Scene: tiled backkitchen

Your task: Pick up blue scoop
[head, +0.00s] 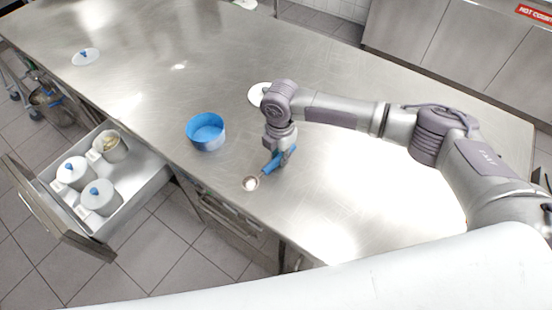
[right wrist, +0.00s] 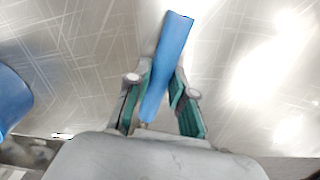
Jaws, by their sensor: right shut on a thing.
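The blue scoop has a blue handle (head: 270,166) and a small round metal bowl (head: 250,184) with something white in it. My right gripper (head: 279,156) is shut on the handle, just over the steel table near its front edge. In the right wrist view the handle (right wrist: 169,55) runs between the two green-padded fingers (right wrist: 160,100) and sticks out beyond them; the scoop's bowl is hidden there. I cannot tell whether the scoop touches the table. My left gripper is not in view.
A blue bowl (head: 207,141) stands left of the scoop. A white lid (head: 256,95) lies behind my right wrist, another lid (head: 86,59) at the far left. An open drawer (head: 146,190) holds several white pots.

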